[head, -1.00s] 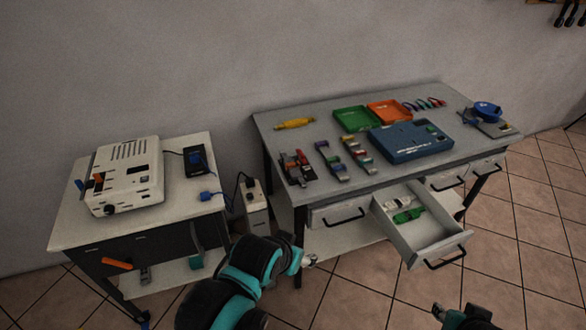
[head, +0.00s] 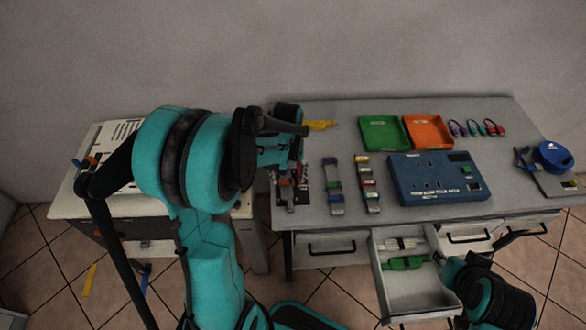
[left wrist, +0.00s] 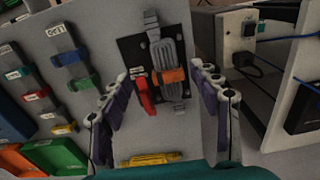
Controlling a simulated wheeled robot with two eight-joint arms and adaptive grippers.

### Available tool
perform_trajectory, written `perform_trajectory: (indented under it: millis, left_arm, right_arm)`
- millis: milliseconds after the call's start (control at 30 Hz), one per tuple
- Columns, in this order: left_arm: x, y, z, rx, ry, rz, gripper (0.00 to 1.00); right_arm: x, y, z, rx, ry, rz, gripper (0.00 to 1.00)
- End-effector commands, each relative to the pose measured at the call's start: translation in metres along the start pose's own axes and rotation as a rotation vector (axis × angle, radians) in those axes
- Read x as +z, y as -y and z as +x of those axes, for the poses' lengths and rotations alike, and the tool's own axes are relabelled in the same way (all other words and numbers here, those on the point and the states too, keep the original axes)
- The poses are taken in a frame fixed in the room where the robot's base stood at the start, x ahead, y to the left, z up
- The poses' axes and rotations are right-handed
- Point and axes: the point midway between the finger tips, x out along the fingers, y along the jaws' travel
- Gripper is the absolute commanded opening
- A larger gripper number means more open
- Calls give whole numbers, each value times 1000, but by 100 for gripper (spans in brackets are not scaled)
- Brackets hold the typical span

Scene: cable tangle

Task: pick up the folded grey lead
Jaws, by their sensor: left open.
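The folded grey lead (left wrist: 166,60), bundled with an orange band, lies on a black panel on the bench in the left wrist view. A red-handled tool (left wrist: 143,88) lies close beside it. My left gripper (left wrist: 162,72) is open, its fingers apart on either side of the lead's lower part, with no visible contact. In the head view my left gripper (head: 281,160) is over the bench's left end and partly hides the lead and panel. My right gripper (head: 452,268) is by the open drawer, and its jaws are unclear.
Other folded leads (head: 334,190) lie right of the panel. A blue box (head: 437,195), green tray (head: 383,148) and orange tray (head: 428,148) stand farther right. A yellow tool (left wrist: 152,158) lies near the gripper. The drawer (head: 385,300) is open. A side table stands left.

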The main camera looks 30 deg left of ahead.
Motion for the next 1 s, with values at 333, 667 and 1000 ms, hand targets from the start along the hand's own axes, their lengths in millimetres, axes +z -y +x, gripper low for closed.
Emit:
perform_trajectory:
  millis: [333, 667, 1000]
  left_arm:
    - [-2, 2, 35, -2, 7, -7, 62]
    - [-4, 5, 80, -2, 6, -6, 62]
    - [-4, 5, 80, -2, 6, -6, 36]
  right_arm:
    - [8, 0, 11, 0, 1, 0, 31]
    - [21, 0, 29, 0, 0, 0, 31]
    - [20, 0, 28, 0, 0, 0, 31]
